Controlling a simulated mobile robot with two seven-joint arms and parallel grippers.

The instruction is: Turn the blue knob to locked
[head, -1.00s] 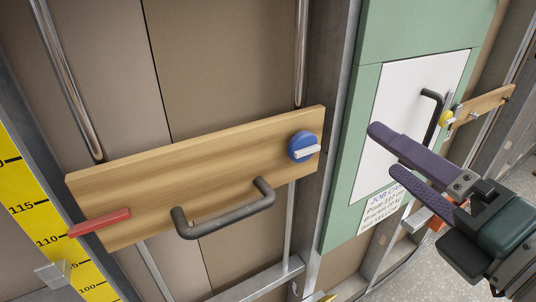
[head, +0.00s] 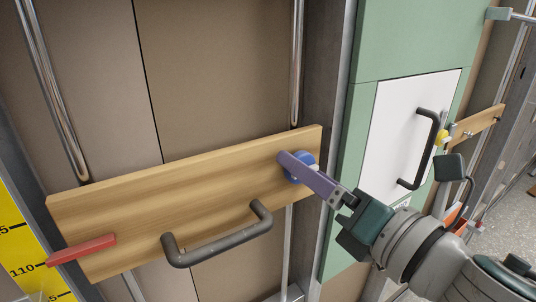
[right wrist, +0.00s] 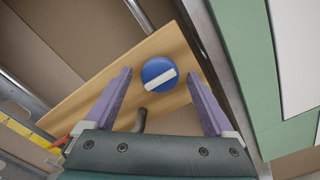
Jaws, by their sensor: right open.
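The blue knob (head: 304,157) with a white bar sits at the right end of a wooden board (head: 110,205), partly covered by my right gripper in the head view. The right wrist view shows the knob (right wrist: 153,66) whole, its white bar slightly slanted, rising to the right. My right gripper (right wrist: 159,75) is open, its purple fingers on either side of the knob in that view. In the head view the gripper (head: 286,158) is seen side-on in front of the knob. I cannot tell whether it touches. My left gripper is not in view.
A dark handle (head: 220,243) sticks out of the board below and left of the knob. A red piece (head: 82,249) is at its left end. A white door (head: 392,130) with a dark handle (head: 424,150) and a yellow knob (head: 442,138) are at the right.

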